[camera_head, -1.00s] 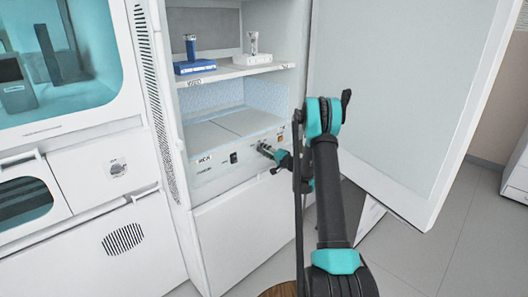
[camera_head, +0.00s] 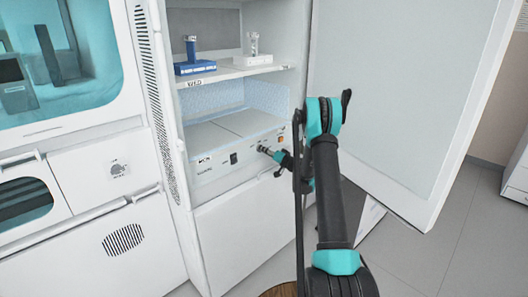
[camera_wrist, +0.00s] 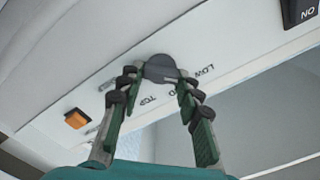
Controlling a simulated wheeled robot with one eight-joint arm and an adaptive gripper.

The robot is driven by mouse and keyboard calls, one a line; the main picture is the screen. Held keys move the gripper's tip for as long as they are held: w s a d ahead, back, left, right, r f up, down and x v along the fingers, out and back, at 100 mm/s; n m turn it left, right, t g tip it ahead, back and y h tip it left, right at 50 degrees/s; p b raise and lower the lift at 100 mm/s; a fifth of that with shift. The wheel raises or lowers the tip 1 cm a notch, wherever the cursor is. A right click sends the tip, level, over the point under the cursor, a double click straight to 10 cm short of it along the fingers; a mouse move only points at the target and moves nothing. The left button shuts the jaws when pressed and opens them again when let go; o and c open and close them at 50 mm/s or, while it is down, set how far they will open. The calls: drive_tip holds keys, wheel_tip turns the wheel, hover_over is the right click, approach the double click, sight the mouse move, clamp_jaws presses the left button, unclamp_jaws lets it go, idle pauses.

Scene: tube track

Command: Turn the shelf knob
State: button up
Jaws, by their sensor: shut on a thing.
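The shelf knob (camera_wrist: 160,68) is a dark round knob on the white front panel of the lower shelf unit. In the wrist view my gripper (camera_wrist: 157,80) has a finger on each side of it, with the fingertips closed on it. Printed labels, one reading LOW, lie around the knob, partly hidden by the fingers. In the head view my gripper (camera_head: 268,152) reaches to the panel from the right, and the knob is too small and covered to make out there.
An orange switch (camera_wrist: 77,119) and a black ON switch (camera_wrist: 300,10) sit on the same panel. The cabinet door (camera_head: 400,100) stands open at the right, close to my arm. A blue-based stand (camera_head: 194,66) and a white-based stand (camera_head: 253,58) are on the shelf above.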

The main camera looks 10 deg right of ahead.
drive_tip(key=o, duration=0.9)
drive_tip(key=v, duration=1.2)
drive_tip(key=shift+a, duration=0.1)
